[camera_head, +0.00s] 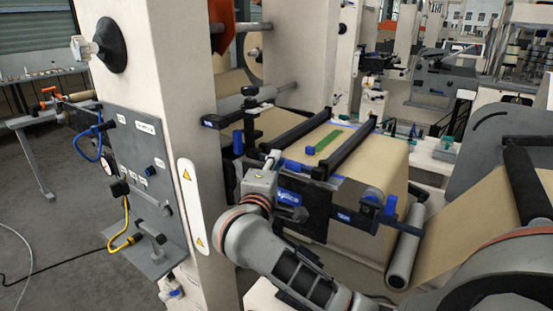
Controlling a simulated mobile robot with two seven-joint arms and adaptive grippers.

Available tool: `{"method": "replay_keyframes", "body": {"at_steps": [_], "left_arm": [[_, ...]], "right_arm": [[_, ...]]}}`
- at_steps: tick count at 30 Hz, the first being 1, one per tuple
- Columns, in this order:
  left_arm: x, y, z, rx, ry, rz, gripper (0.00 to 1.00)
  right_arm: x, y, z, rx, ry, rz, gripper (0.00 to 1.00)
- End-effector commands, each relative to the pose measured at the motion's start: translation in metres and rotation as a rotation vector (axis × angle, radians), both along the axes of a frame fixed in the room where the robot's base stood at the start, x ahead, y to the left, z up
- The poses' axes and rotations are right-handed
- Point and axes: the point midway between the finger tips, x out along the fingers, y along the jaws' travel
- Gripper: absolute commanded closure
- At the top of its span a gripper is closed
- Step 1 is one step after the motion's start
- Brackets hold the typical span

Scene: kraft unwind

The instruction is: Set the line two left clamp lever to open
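The splice table (330,150) carries brown kraft web under two long black clamp bars. The left clamp bar (300,125) and the right clamp bar (350,148) both lie across the web. My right gripper (271,160) is at the table's front left corner, close to the left bar's near end. Its fingers are small and partly hidden, so contact with a lever is unclear. My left gripper is out of view.
A cream machine column (170,60) stands just left of my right gripper. A grey control panel (145,180) with blue and yellow hoses is on it. A grey roller (405,248) and more kraft web are at the right.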

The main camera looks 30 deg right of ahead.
Motion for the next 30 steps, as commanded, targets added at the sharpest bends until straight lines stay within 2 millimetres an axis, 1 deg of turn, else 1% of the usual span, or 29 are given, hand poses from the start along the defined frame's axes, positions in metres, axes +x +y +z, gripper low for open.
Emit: {"method": "replay_keyframes", "body": {"at_steps": [3, 6, 15, 16, 17, 18, 25, 30], "left_arm": [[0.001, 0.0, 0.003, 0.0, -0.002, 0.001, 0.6], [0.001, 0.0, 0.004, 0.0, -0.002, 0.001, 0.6], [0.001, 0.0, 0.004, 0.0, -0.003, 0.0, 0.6], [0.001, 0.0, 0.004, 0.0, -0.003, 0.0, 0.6], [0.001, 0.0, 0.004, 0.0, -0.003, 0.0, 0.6], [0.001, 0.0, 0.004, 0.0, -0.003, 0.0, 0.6], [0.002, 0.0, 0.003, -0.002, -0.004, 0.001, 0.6], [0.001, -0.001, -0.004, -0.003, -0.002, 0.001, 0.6]], "right_arm": [[0.01, -0.01, 0.001, -0.004, 0.0, 0.0, 0.79], [0.015, -0.015, 0.001, -0.004, 0.0, 0.0, 0.79], [0.017, -0.017, 0.0, -0.001, 0.001, 0.001, 0.79], [0.017, -0.017, 0.0, -0.002, 0.001, 0.001, 0.82], [0.017, -0.017, 0.0, -0.002, 0.001, 0.001, 0.9], [0.017, -0.017, 0.0, -0.002, 0.001, 0.001, 1.0], [0.018, -0.017, -0.001, -0.001, 0.003, 0.0, 1.0], [0.022, -0.02, -0.002, -0.008, 0.023, -0.001, 1.0]]}}
